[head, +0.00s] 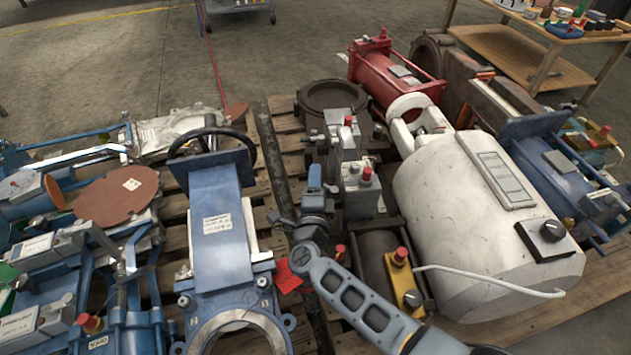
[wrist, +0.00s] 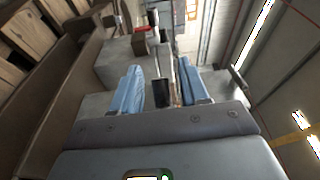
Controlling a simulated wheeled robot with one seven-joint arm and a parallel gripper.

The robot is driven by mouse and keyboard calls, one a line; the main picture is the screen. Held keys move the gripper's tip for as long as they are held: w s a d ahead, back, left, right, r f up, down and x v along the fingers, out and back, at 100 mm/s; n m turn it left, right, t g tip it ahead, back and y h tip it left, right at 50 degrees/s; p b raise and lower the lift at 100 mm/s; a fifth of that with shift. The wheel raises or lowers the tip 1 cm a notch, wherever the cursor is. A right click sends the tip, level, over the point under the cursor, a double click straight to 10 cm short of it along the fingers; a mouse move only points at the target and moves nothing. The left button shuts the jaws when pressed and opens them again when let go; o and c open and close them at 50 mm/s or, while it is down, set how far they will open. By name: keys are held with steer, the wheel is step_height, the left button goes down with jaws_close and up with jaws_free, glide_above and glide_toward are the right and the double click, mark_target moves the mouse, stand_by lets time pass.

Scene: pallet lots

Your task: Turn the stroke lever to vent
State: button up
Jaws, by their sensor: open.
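My gripper (head: 315,180) is in front of a grey control block (head: 360,190) with a red knob on top. In the wrist view my gripper (wrist: 161,92) has its two blue fingers apart, one on each side of a thin upright lever-like part (wrist: 160,92) with a dark end. I cannot tell whether either finger touches it. The grey block also shows in the wrist view (wrist: 118,62), behind the left finger. No lever stands out clearly in the head view, where my gripper covers part of the block. The vent marking cannot be read.
A blue gate valve (head: 218,225) with a black handwheel lies to the left. A large white actuator (head: 480,220) lies close on the right, with a white cable in front. A yellow block (head: 403,283) with a red knob sits near my arm. Wooden pallets are crowded with equipment.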

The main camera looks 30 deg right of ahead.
steer(key=shift+c, duration=0.2)
jaws_close()
steer(key=n+y, duration=0.1)
steer(key=y, duration=0.1)
steer(key=s+a+n+t+y, duration=0.1)
steer(key=n+y, duration=0.1)
steer(key=n+t+y, duration=0.1)
steer(key=y, duration=0.2)
steer(key=shift+s+a+r+n, duration=0.15)
steer(key=shift+a+r+n, duration=0.05)
steer(key=shift+a+n, duration=0.1)
steer(key=shift+f+y, duration=0.1)
steer(key=shift+y, duration=0.3)
